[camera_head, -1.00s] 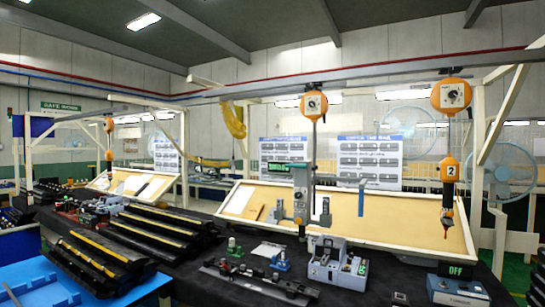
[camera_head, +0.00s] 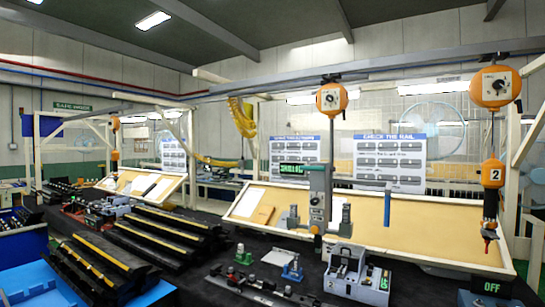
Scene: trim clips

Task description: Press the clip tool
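No tool in view is plainly marked as the clip tool. A grey upright tool (camera_head: 318,205) with a green-lettered display (camera_head: 292,170) hangs below an orange balancer (camera_head: 332,98) over the bench, right of centre. A second hanging tool (camera_head: 493,175), orange and marked 2, hangs at the right below another orange balancer (camera_head: 495,86). A grey bench device (camera_head: 345,268) with a light top and green marks on its right end stands on the black bench top below the grey tool. My gripper and arm are not in view.
Black rails with yellow strips (camera_head: 165,235) fill the bench's left side. A black fixture (camera_head: 255,285), small green (camera_head: 243,255) and blue (camera_head: 292,268) fixtures, and a box reading OFF (camera_head: 490,288) stand along the front. A tilted tan board (camera_head: 400,222) runs behind. A blue surface (camera_head: 45,285) is lower left.

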